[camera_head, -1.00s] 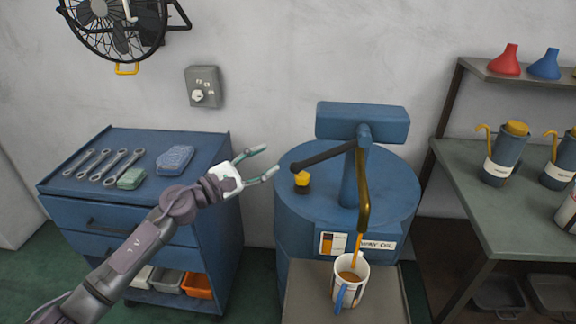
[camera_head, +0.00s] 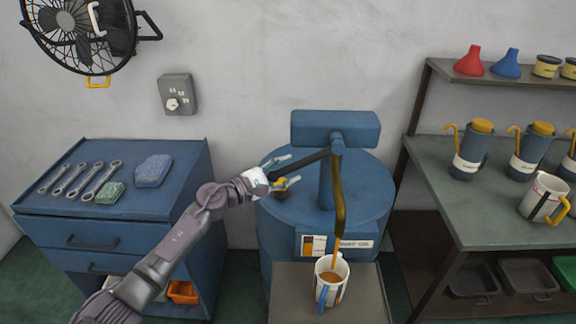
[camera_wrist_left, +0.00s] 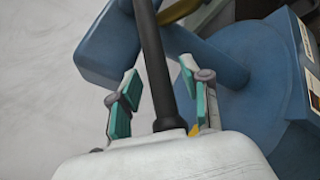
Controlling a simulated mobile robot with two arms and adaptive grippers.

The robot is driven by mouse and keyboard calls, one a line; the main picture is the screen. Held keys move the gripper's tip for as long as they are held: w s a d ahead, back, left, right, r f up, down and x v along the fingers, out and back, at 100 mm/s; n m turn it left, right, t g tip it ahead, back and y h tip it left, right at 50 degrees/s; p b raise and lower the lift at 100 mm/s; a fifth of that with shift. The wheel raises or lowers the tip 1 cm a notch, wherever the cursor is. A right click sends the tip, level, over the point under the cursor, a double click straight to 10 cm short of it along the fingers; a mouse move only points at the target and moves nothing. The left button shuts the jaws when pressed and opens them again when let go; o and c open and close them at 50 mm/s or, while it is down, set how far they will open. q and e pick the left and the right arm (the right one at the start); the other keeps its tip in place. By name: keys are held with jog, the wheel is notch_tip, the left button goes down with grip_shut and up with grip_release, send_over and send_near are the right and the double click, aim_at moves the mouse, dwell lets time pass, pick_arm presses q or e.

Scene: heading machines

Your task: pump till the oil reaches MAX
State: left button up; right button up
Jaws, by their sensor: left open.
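A blue pump head (camera_head: 335,128) stands on a blue drum (camera_head: 350,205) labelled WAY OIL. Its dark lever (camera_head: 305,165) slopes down to the left. My left gripper (camera_head: 280,171) is open at the lever's outer end. In the left wrist view the lever (camera_wrist_left: 153,60) lies between the open fingers (camera_wrist_left: 160,100), with no clear grip on it. A brass spout (camera_head: 339,195) points down, and an amber stream runs from it into a white mug (camera_head: 331,283) with a blue handle. Brown oil (camera_head: 330,278) shows inside. A MAX mark is not readable. My right gripper is out of view.
The mug stands on a grey platform (camera_head: 365,300) in front of the drum. A yellow cap or knob lies under my gripper. A blue tool cabinet (camera_head: 150,205) with wrenches is at left. A shelf with oil cans (camera_head: 470,150) is at right.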

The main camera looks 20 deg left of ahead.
pick_arm(q)
jog(key=shift+w+d, duration=0.15)
jog(key=shift+w, duration=0.05)
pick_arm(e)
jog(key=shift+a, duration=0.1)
pick_arm(q)
grip_shut()
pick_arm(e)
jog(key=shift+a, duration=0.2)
pick_arm(q)
jog(key=shift+r, duration=0.1)
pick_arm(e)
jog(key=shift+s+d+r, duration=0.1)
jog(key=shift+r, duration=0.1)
